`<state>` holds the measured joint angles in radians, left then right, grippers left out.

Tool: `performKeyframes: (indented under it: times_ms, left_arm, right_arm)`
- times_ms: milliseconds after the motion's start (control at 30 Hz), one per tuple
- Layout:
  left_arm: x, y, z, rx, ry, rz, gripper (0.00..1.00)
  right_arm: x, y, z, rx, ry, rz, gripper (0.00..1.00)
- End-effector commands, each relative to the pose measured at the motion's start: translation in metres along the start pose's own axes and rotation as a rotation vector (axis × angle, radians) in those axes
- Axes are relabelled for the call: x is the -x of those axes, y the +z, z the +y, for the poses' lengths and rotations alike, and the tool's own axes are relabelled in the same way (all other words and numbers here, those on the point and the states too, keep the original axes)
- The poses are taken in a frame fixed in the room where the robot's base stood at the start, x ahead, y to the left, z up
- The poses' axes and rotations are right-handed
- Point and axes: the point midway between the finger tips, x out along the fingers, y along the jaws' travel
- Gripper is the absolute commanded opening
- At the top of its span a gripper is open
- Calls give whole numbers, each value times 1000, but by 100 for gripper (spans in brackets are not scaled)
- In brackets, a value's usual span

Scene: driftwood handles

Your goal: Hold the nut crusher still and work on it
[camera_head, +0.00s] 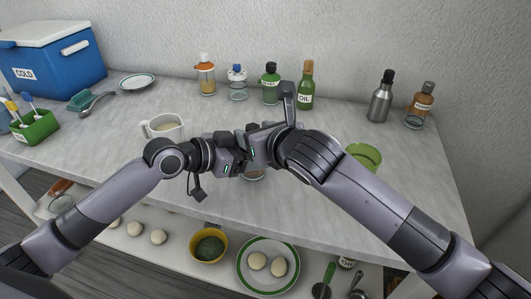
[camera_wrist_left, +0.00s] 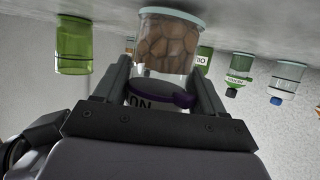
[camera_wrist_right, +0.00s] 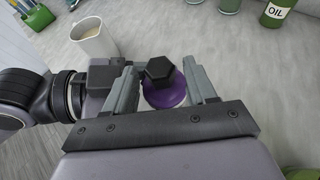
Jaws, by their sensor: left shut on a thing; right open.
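The nut crusher is mostly hidden behind my grippers in the head view; a bit of its glass (camera_head: 253,175) shows below them. In the left wrist view its clear jar (camera_wrist_left: 165,45) holds brown nuts, with a purple collar. My left gripper (camera_wrist_left: 163,82) is shut on it, a finger on each side. In the right wrist view, its black hexagonal knob (camera_wrist_right: 160,70) sits above the purple top (camera_wrist_right: 165,92). My right gripper (camera_wrist_right: 161,78) is open over it, with a finger on either side of the knob and visible gaps.
A white mug (camera_head: 162,127) stands close to my left arm. A green cup (camera_head: 364,155) stands beside my right arm. Several bottles, including the oil bottle (camera_head: 306,88), line the wall. A blue cooler (camera_head: 50,62) is at the back left. A shelf below holds bowls and plates.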

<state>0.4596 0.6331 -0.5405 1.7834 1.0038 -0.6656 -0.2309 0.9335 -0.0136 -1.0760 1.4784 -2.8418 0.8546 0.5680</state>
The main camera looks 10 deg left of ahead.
Motion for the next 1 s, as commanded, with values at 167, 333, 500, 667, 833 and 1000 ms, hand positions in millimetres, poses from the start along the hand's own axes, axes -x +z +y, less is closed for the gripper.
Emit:
performKeyframes:
  times_ms: [167, 333, 500, 667, 833, 1000]
  left_arm:
    - [-1, 1, 4, -2, 9, -1, 31]
    - [-1, 1, 5, -2, 11, -2, 31]
    - [-1, 1, 5, -2, 10, -2, 31]
    - [-1, 1, 4, -1, 8, -1, 31]
    - [-1, 1, 3, -1, 6, -1, 31]
    - [-1, 0, 3, -1, 6, -1, 31]
  right_arm:
    - [0, 3, 0, 1, 3, -7, 57]
    - [0, 3, -1, 15, 32, -4, 57]
    - [0, 3, -2, 46, 100, -3, 57]
    - [0, 2, -3, 76, 164, -2, 57]
    - [-1, 2, -4, 102, 224, -1, 57]
    - [-1, 2, -5, 124, 279, 2, 57]
